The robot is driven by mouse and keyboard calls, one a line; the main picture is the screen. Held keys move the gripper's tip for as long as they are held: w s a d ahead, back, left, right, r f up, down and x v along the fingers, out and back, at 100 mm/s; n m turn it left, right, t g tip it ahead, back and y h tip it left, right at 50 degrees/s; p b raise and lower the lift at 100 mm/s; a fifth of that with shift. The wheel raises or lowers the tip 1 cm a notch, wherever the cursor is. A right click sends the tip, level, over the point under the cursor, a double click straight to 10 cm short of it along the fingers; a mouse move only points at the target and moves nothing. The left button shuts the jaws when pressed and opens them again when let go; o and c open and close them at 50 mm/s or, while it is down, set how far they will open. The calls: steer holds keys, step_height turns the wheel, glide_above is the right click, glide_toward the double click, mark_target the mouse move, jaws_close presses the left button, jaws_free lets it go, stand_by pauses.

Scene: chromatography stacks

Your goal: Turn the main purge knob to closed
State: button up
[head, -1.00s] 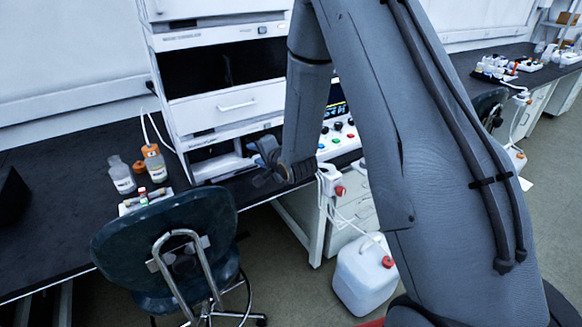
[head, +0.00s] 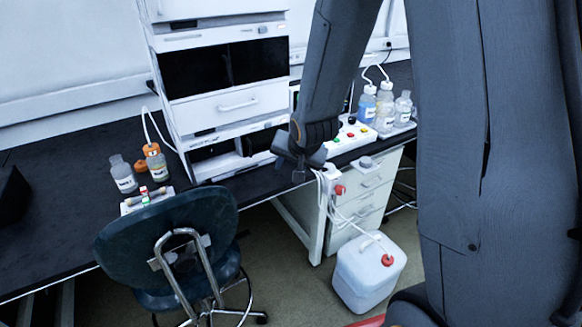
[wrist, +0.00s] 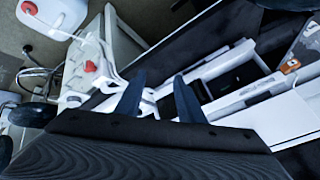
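A red knob (head: 340,189) sits on a white block at the bench's front edge, with white tubes beside it. It also shows in the wrist view (wrist: 89,67), left of my fingers. A grey round knob (head: 366,162) sits farther right on the bench edge. No label is readable, so I cannot tell which is the main purge knob or how it is set. My gripper (head: 298,165) is left of the red knob and apart from it, in front of the instrument stack. In the wrist view my gripper (wrist: 158,92) has its two fingers apart with nothing between them.
The white instrument stack (head: 225,103) stands behind my gripper. A control box (head: 352,136) with coloured buttons is to its right, with bottles (head: 384,108) beyond. A white jug (head: 362,283) with a red cap stands on the floor. A chair (head: 165,232) stands at left.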

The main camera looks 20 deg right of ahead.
steer(key=shift+s+d+r, duration=0.1)
steer(key=shift+s, duration=0.3)
steer(key=shift+s, duration=0.1)
